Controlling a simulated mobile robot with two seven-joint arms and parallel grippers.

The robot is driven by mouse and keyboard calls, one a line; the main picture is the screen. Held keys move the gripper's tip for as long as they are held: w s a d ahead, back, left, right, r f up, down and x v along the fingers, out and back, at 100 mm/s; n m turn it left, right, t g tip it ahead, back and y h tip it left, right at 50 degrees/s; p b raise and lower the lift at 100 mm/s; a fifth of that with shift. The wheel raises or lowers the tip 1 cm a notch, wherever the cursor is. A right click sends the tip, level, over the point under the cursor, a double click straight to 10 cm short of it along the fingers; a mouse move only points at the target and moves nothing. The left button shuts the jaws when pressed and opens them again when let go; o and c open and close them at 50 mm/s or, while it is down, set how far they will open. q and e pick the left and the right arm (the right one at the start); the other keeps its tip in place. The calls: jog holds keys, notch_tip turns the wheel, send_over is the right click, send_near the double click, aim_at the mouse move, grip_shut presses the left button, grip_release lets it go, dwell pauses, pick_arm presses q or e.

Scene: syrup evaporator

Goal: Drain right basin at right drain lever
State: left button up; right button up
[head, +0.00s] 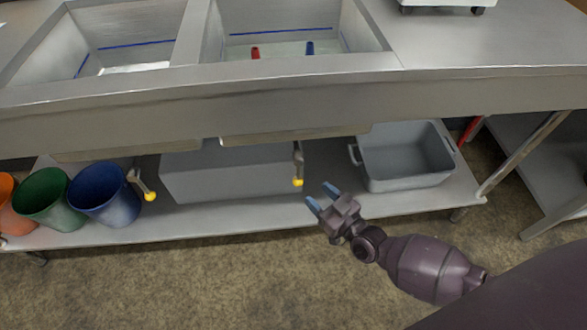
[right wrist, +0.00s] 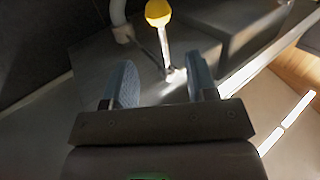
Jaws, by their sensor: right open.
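The right basin (head: 270,20) is a steel sink in the counter, with a blue line along its wall and shallow liquid at the bottom. The right drain lever (head: 298,165) hangs below it, under the counter's front, with its yellow knob (head: 298,182) at the lower end. My right gripper (head: 319,193) is open and empty, just right of the knob and apart from it. In the right wrist view, the lever (right wrist: 164,48) stands ahead between the open blue fingers, its yellow knob (right wrist: 158,12) beyond the fingertips. My left gripper is not in view.
A second lever with a yellow knob (head: 150,196) hangs at the left. The lower shelf (head: 240,212) holds a grey box (head: 230,178), a grey tub (head: 405,180) and blue (head: 105,200), green (head: 42,200) and orange buckets. A red and a blue item stand in the right basin.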

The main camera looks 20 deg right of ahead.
aim_at(299, 177)
jog(key=b+x, duration=0.1)
jog(key=x, duration=0.8)
jog(key=shift+s+f+b, duration=0.1)
jog(key=shift+b, duration=0.25)
jog(key=shift+w+a, duration=0.25)
jog(key=shift+w, duration=0.4)
grip_shut()
